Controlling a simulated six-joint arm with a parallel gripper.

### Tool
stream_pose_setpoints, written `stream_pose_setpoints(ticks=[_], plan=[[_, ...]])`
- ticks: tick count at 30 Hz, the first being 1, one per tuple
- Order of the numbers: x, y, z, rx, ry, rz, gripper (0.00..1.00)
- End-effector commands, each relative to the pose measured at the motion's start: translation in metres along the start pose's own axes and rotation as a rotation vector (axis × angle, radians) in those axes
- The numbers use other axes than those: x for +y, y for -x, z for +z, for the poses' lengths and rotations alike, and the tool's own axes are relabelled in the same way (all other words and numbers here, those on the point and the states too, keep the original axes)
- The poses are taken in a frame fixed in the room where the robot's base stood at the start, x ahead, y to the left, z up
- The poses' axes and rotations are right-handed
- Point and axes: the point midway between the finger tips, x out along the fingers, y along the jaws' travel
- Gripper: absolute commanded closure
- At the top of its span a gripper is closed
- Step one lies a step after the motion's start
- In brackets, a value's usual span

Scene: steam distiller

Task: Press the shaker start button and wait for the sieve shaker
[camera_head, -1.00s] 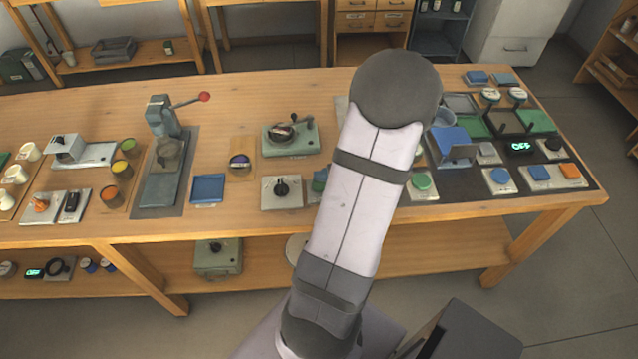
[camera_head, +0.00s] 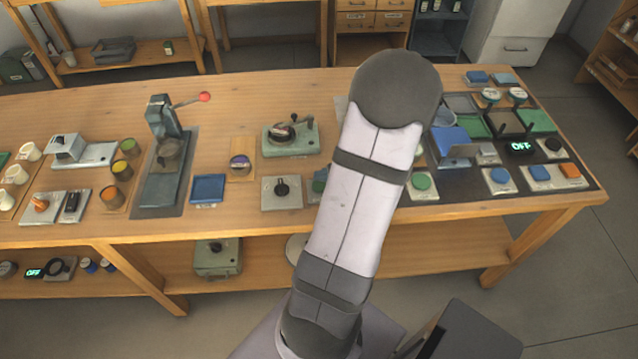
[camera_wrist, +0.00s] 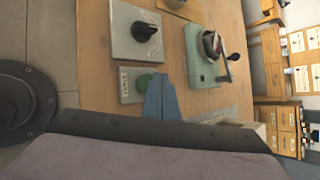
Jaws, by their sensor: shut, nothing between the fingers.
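A green button (camera_wrist: 143,82) sits on a small grey plate with a label (camera_wrist: 125,84) in the wrist view. The label is too small to read surely. My gripper (camera_wrist: 161,80) is shut and empty. Its blue-grey fingertips overlap the button's edge in the picture; I cannot tell whether they touch it. In the head view my arm hides the gripper, and only the left edge of that plate (camera_head: 319,181) shows. I cannot tell surely which device is the sieve shaker.
A plate with a black knob (camera_wrist: 140,30) stands beside the button. A green crank device (camera_wrist: 210,58) is close by and also shows in the head view (camera_head: 291,138). Another green button (camera_head: 421,181) lies right of my arm. A display (camera_head: 520,147) reads OFF.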

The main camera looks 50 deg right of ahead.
Motion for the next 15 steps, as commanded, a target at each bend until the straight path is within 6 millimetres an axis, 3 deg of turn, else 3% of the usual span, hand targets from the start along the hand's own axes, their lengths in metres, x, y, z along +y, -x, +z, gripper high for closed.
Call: stream_pose_setpoints(ticks=[15], plan=[[0.0034, -0.0047, -0.0033, 0.000, 0.000, 0.000, 1.00]])
